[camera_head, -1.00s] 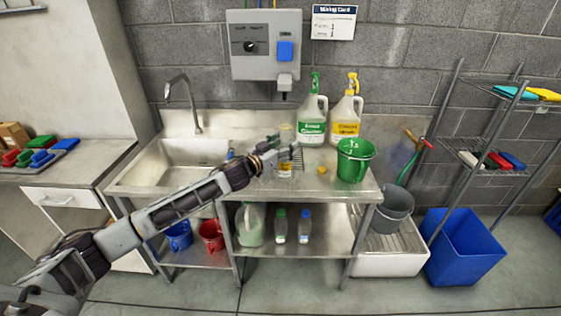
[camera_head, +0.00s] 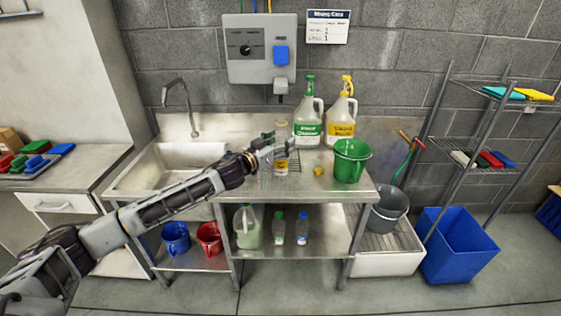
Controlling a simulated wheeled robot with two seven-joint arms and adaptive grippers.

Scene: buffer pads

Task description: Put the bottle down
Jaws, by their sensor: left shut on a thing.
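The bottle (camera_head: 281,133) is clear with a yellowish label or contents low down. It is upright over the middle of the steel counter (camera_head: 225,184), in front of the large jugs. My left gripper (camera_head: 278,151) reaches in from the left and is shut on the bottle, its fingers hiding part of the bottle's side. I cannot tell whether the bottle's base touches the counter. My right gripper is not in view.
A green-labelled jug (camera_head: 308,128) and a yellow-labelled jug (camera_head: 341,127) stand behind. A green bucket (camera_head: 350,163) and a small yellow object (camera_head: 318,171) are to the right. A sink (camera_head: 180,158) is on the left. The counter's front strip is clear.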

